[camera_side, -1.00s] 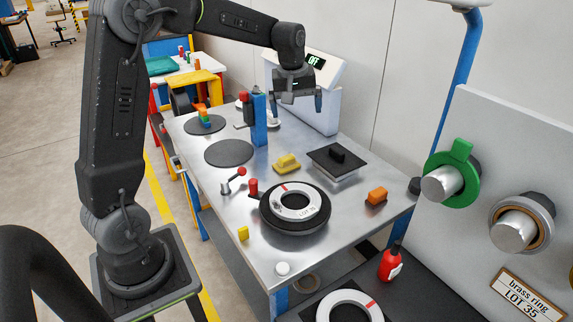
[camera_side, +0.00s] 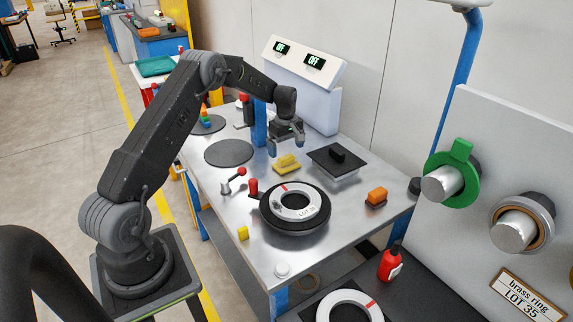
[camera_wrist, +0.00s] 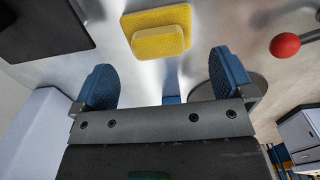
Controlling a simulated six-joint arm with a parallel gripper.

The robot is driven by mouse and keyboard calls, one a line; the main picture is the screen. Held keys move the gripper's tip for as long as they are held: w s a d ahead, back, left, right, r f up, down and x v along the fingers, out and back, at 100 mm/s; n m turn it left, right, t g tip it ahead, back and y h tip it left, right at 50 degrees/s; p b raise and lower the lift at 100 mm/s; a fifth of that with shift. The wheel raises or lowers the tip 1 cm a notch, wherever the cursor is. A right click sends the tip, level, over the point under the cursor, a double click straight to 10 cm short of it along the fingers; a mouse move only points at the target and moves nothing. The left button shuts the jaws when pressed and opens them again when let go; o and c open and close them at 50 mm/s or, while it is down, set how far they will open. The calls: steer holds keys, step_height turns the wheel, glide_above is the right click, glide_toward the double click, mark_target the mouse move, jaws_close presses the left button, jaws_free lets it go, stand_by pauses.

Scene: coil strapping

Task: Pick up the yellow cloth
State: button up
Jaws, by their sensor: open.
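The yellow cloth (camera_side: 287,163) is a small folded-looking pad with a raised block on top, lying on the metal table in the side view. It also shows in the wrist view (camera_wrist: 158,30), top centre, beyond my fingertips. My gripper (camera_side: 286,150) is above the table and close to the cloth. In the wrist view its two blue fingers (camera_wrist: 163,80) are spread apart with nothing between them. The cloth is apart from both fingers.
A black plate with a black handle (camera_side: 337,157) lies right of the cloth. A ring marked LOT 35 (camera_side: 298,201) sits on a black round base in front. A red-knobbed lever (camera_side: 238,175) stands to the left. A blue post (camera_side: 259,122) rises behind.

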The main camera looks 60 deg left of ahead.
mark_target(286, 157)
steer(key=shift+w+f, duration=0.1)
steer(key=shift+f, duration=3.1)
steer(key=c, duration=0.6)
steer(key=shift+c, duration=0.2)
steer(key=shift+r, duration=0.15)
steer(key=shift+r, duration=0.65)
step_height(286, 157, up, 3)
steer(key=shift+a+r, duration=0.1)
steer(key=shift+a, duration=0.05)
steer(key=s+a+r, duration=0.6)
steer(key=s, duration=0.4)
steer(key=shift+r, duration=0.15)
